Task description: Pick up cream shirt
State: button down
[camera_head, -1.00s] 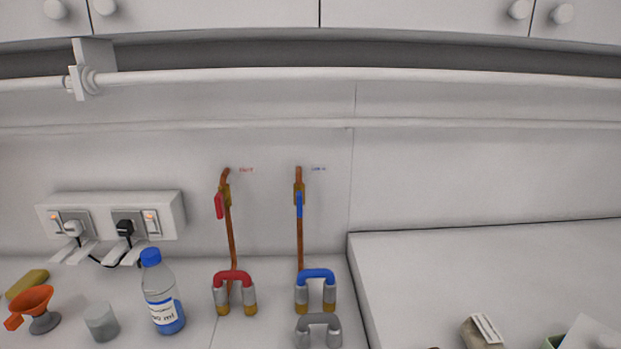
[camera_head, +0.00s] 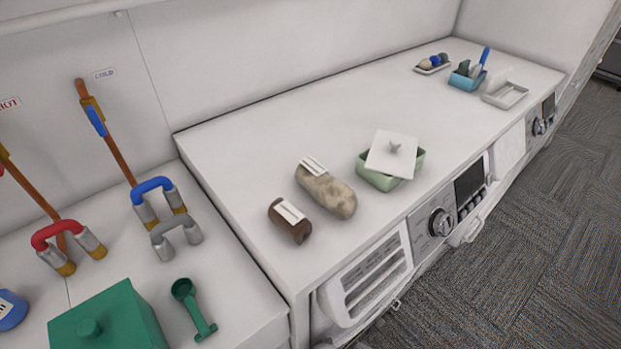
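I see no cream shirt in the head view. A mottled beige, rounded lump (camera_head: 326,190) with a white label lies on the white machine top; it looks more like a stone or bar than cloth. My gripper does not show in this view, so its state and position are hidden.
The white machine top (camera_head: 250,130) also holds a brown labelled jar (camera_head: 290,220), a green box with a white lid (camera_head: 380,180) and a blue caddy (camera_head: 467,80). A green box (camera_head: 110,320) and scoop (camera_head: 193,308) stand left. Carpet floor (camera_head: 500,260) is clear at right.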

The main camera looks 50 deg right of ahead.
aim_at(336, 197)
jog(key=j+z, duration=0.1)
jog(key=z, duration=1.25)
jog(key=k+j+z, duration=0.1)
jog(key=k+j, duration=0.2)
jog(key=k+j+z, duration=0.15)
jog(key=k, duration=0.3)
jog(key=j, duration=0.1)
